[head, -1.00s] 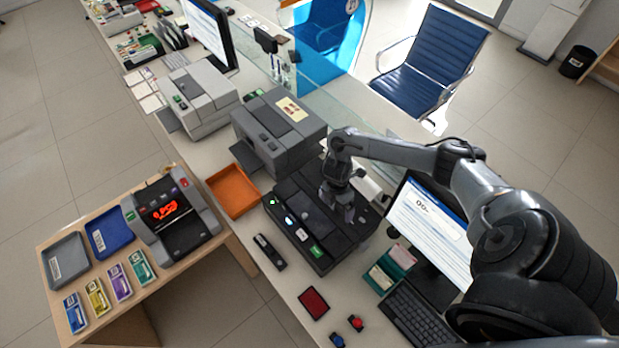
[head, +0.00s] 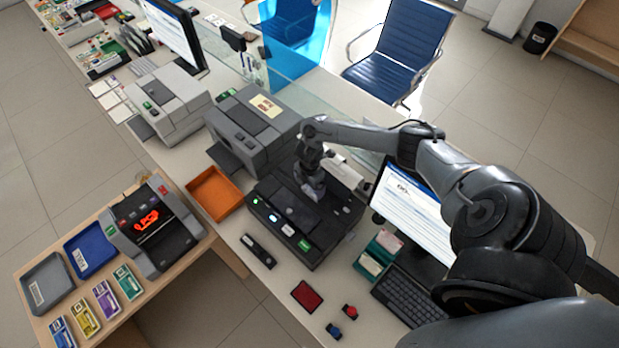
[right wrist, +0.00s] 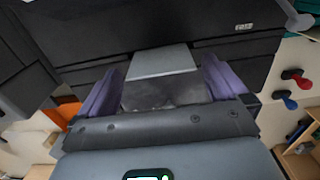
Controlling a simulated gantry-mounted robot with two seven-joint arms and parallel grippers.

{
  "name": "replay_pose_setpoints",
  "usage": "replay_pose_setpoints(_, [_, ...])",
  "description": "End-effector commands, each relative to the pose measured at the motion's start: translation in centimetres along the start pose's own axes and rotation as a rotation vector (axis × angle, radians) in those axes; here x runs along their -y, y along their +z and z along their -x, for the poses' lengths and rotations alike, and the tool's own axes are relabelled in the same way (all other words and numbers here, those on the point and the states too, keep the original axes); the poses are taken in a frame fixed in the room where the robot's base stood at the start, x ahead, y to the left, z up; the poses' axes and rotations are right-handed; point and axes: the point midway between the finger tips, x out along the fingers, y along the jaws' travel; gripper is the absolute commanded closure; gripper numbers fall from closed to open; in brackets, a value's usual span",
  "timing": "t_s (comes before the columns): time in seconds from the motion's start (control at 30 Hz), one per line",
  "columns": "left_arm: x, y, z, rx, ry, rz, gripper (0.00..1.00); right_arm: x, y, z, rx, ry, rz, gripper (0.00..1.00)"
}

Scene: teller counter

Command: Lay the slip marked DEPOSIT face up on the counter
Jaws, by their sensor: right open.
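My right gripper (head: 313,193) is over the top of a black desktop machine (head: 268,232) on the counter (head: 262,283). In the right wrist view its purple fingers stand apart, open (right wrist: 160,72). A pale flat piece (right wrist: 162,61) shows between them against the dark machine; I cannot tell whether it is a slip or part of the machine. No slip marked DEPOSIT can be read in either view. A green holder with paper slips (head: 372,262) stands right of the machine, its print too small to read. My left gripper is not in view.
A monitor (head: 415,205) and keyboard (head: 400,299) lie to the right. A red pad (head: 307,296) and red and blue stamps (head: 349,311) are in front. An orange tray (head: 214,194) and a grey printer (head: 250,130) are left. Bare counter shows between the black device (head: 258,251) and the pad.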

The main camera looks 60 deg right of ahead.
Motion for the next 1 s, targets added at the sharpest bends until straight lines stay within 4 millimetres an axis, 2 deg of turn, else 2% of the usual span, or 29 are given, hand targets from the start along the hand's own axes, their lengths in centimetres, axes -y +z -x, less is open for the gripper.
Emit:
replay_pose_setpoints(0.2, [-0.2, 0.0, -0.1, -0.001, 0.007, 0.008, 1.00, 0.0, 0.0, -2.0, -0.001, -0.001, 0.000, 0.00])
replay_pose_setpoints(0.6, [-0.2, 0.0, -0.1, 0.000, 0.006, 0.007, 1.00, 0.0, 0.0, -2.5, -0.001, 0.000, 0.000, 0.00])
replay_pose_setpoints(0.67, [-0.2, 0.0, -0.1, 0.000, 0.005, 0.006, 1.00, 0.0, 0.0, -2.5, -0.001, 0.000, 0.000, 0.06])
replay_pose_setpoints(0.9, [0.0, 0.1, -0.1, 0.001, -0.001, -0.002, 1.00, 0.0, 0.0, -2.5, 0.000, 0.000, 0.001, 0.43])
replay_pose_setpoints(0.93, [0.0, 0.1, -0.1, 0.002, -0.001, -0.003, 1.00, 0.0, 0.0, -2.5, 0.000, 0.000, 0.001, 0.19])
replay_pose_setpoints(1.0, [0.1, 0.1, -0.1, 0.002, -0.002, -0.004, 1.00, 0.0, 0.0, -2.5, 0.000, 0.000, 0.001, 0.30])
